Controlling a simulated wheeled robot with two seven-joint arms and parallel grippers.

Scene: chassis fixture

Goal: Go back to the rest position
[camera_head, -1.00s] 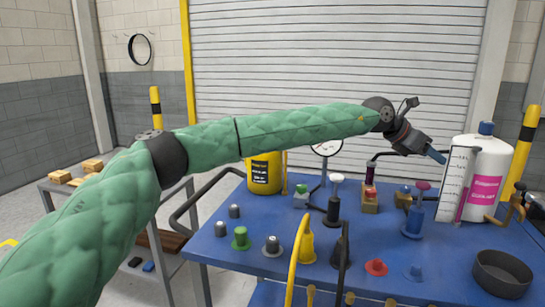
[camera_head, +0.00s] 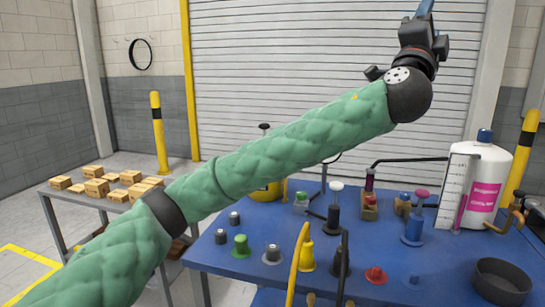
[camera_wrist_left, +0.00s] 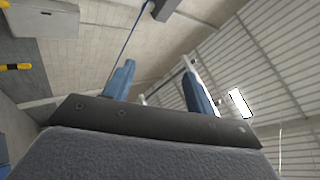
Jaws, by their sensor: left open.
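My left arm, in a green padded sleeve, reaches from the lower left up to the upper right in the head view. My left gripper (camera_head: 426,8) points upward at the top edge, high above the blue table and in front of the shutter. In the left wrist view its two blue fingers (camera_wrist_left: 160,88) stand apart with nothing between them. That view faces the ceiling and upper walls. My right gripper is in neither view.
The blue table (camera_head: 330,272) holds a white bottle (camera_head: 486,178), a black bowl (camera_head: 502,280), a yellow bell-shaped part (camera_head: 306,255) and several coloured knobs. The air around the gripper looks clear.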

